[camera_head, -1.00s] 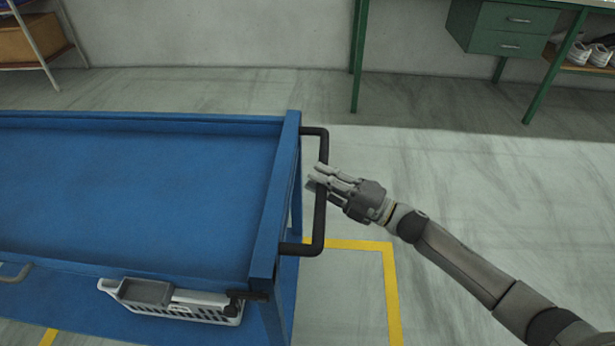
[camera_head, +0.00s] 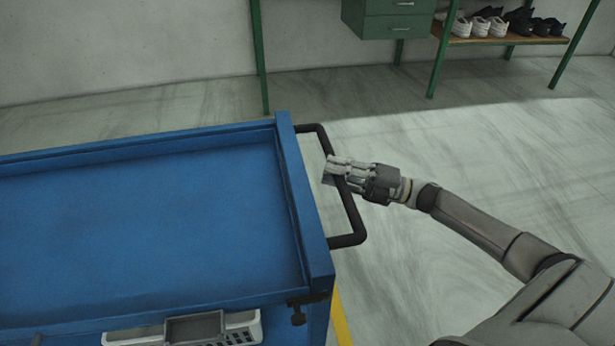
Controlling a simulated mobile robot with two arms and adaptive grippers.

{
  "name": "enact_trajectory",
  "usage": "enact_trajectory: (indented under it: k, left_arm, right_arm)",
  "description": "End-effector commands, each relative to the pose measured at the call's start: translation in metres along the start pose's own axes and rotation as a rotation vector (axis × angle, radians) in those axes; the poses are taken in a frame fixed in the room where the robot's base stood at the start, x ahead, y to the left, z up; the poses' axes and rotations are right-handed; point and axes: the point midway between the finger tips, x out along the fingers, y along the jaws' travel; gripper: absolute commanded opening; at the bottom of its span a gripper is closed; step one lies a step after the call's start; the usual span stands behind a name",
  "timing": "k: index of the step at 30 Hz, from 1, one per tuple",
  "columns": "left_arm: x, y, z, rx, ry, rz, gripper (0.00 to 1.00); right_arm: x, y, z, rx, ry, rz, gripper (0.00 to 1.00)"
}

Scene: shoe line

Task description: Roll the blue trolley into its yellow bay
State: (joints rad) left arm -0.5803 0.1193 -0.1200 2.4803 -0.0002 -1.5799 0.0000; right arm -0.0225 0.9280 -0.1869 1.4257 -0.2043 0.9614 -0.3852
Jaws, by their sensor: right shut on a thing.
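The blue trolley (camera_head: 150,222) fills the left half of the head view, its top tray empty. Its black push handle (camera_head: 352,215) sticks out from the right end. My right gripper (camera_head: 335,170) is shut on the upright bar of this handle, its arm reaching in from the lower right. A piece of the yellow bay line (camera_head: 341,318) shows on the floor just right of the trolley's near right corner. The rest of the bay marking is hidden or out of view. My left gripper is not in view.
A grey-white basket (camera_head: 200,328) shows below the tray's near edge. A green bench with drawers (camera_head: 390,20) and a wooden shelf (camera_head: 490,40) of several shoes stands at the back by the wall. The floor right of the trolley is clear.

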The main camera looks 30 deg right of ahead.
Motion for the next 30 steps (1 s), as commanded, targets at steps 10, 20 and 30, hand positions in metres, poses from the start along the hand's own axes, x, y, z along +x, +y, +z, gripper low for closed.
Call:
enact_trajectory:
  k: [10,20,30]
  left_arm:
    - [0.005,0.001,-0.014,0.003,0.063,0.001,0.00]
    - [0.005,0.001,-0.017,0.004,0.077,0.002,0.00]
    - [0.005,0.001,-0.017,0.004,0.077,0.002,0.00]
  right_arm:
    - [-0.035,0.006,0.014,0.002,-0.001,-0.002,0.00]
    - [-0.039,0.007,0.016,0.002,-0.001,-0.002,0.00]
    - [-0.039,0.007,0.016,0.001,0.000,-0.001,0.42]
